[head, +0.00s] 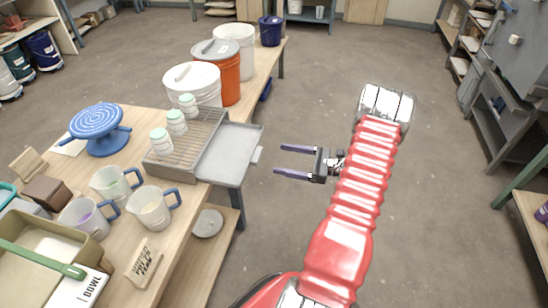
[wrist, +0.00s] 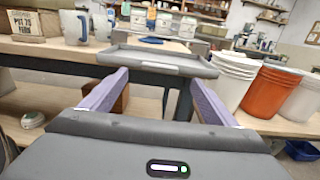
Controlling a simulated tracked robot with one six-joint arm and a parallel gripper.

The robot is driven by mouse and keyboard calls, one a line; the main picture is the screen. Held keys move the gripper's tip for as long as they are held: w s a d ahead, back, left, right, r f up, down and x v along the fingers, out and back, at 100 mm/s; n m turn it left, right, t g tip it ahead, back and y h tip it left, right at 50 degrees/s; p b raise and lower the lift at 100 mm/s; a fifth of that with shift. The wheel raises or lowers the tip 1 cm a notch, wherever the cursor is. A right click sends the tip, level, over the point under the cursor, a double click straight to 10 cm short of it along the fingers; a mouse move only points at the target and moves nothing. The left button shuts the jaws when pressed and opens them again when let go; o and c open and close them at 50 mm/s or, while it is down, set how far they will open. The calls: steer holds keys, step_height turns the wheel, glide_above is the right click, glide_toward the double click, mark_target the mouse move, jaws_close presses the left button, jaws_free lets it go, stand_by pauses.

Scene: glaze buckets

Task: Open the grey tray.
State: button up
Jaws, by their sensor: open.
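The grey tray (head: 232,150) sticks out to the right from under a wire rack unit (head: 186,140) and overhangs the table's right edge. A small tab handle (head: 257,155) is on its outer end. The part of the tray under the rack is hidden. In the wrist view the tray (wrist: 160,60) lies ahead, its front edge facing me. My gripper (head: 280,159) is open and empty, just right of the handle, with a gap between them. In the wrist view its two purple fingers (wrist: 157,80) spread apart below the tray.
Several small jars (head: 177,122) stand on the rack. White (head: 192,84) and orange (head: 229,80) buckets stand behind it. Measuring jugs (head: 153,208) and a blue turntable (head: 97,128) share the table. The floor (head: 290,230) right of the table is clear.

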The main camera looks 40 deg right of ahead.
steer(key=v, duration=0.6)
stand_by(0.6)
steer(key=s+a+f+n+g, duration=0.2)
steer(key=s+a+f+g, duration=0.1)
steer(key=a+f+g, duration=0.15)
steer(key=s+a+r+n+g, duration=0.3)
steer(key=a+n+g, duration=0.3)
steer(key=a+n, duration=0.15)
steer(key=s+a+r+n+t+h, duration=0.1)
steer(key=a+r+n+h, duration=0.8)
steer(key=a+r+n, duration=1.1)
steer(key=s+a+r, duration=0.1)
steer(key=a+r, duration=0.6)
steer(key=shift+a+r+h, duration=0.25)
steer(key=shift+r+h, duration=0.1)
steer(key=shift+h, duration=0.05)
